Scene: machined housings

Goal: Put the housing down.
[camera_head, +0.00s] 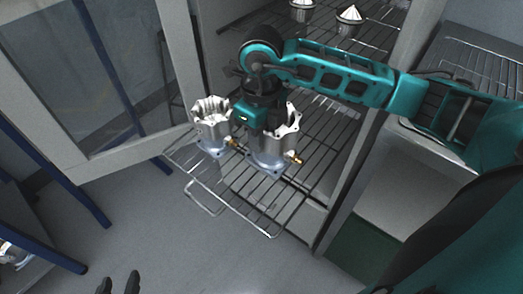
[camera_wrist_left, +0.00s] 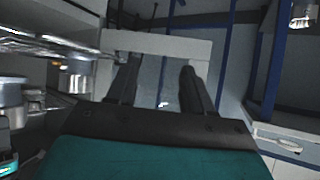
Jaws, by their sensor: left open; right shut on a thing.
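A silver machined housing (camera_head: 270,158) with a jagged rim and a brass fitting is upright over the pulled-out wire rack (camera_head: 212,197). My right gripper (camera_head: 262,122) comes down on it from above and is shut on it, hiding much of its upper part. I cannot tell whether its base touches the wires. A second, similar housing (camera_head: 210,132) stands just left of it on the rack. My left gripper (camera_head: 118,284) is open and empty at the bottom left, low and away from the rack; its two fingers (camera_wrist_left: 157,88) show apart in the left wrist view.
Two more housings (camera_head: 349,20) stand on a higher rack inside the cabinet. The cabinet's glazed door (camera_head: 110,75) is open at the left. A blue-framed stand (camera_head: 40,248) is at the lower left. The rack's front part and the floor before it are clear.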

